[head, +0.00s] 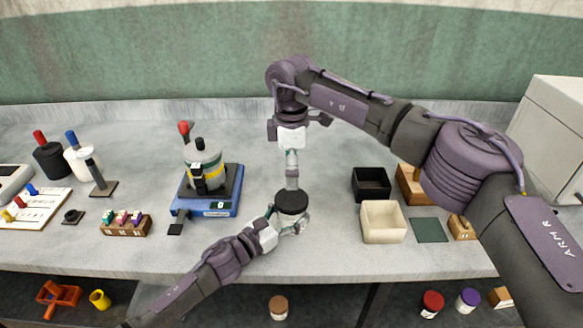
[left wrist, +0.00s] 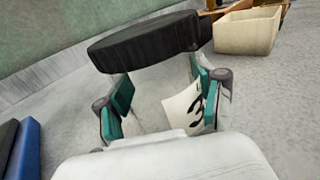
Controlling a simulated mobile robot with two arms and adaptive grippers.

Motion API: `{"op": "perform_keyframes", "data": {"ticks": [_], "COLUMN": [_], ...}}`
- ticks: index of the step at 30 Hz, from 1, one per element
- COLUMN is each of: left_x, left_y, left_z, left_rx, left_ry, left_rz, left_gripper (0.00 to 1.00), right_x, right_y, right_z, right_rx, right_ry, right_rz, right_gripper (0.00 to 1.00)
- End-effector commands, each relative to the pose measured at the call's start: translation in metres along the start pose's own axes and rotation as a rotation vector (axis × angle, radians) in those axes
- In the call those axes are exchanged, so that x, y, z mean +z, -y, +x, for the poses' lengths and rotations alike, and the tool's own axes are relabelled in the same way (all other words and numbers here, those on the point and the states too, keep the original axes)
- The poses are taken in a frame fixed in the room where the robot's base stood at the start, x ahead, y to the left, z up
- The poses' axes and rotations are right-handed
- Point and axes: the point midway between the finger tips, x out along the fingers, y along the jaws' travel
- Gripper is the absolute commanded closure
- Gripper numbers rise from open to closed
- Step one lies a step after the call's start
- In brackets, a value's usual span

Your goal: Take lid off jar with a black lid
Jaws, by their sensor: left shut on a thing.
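The jar's black lid (head: 292,201) is on top of the jar near the front middle of the table. In the left wrist view the wide black lid (left wrist: 145,42) sits above a pale jar body (left wrist: 150,100) with a white label bearing a black mark. My left gripper (head: 286,222) is shut on the jar body below the lid, its green pads (left wrist: 160,103) on either side. My right gripper (head: 292,182) points down just above the lid's far side. Its fingers are small here, and I cannot tell whether they touch the lid or are open.
A blue device (head: 207,206) with a striped container stands left of the jar. A black box (head: 371,184), a cream box (head: 383,222) and a green mat (head: 429,230) lie to the right. Small jars, including a red-lidded one (head: 432,302), stand on the lower shelf.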

Motion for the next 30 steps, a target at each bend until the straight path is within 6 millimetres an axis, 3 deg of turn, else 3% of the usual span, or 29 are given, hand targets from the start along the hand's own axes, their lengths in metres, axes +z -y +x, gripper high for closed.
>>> {"op": "perform_keyframes", "data": {"ticks": [5, 16, 29, 30], "left_x": [0.000, 0.000, 0.000, 0.000], "left_y": [0.000, 0.000, 0.000, 0.000], "left_z": [0.000, 0.000, 0.000, 0.000], "left_rx": [0.000, 0.000, 0.000, 0.000], "left_ry": [0.000, 0.000, 0.000, 0.000], "left_rz": [0.000, 0.000, 0.000, 0.000], "left_gripper": [1.00, 1.00, 1.00, 1.00], "right_x": [0.000, 0.000, 0.000, 0.000], "right_y": [0.000, 0.001, 0.000, 0.000], "right_z": [0.015, 0.069, 0.080, 0.080], "right_rx": [-0.002, -0.002, 0.000, 0.000], "right_ry": [0.001, 0.001, 0.000, 0.000], "right_rz": [0.023, 0.020, 0.019, 0.019], "right_gripper": [0.00, 0.00, 0.00, 0.05]}}
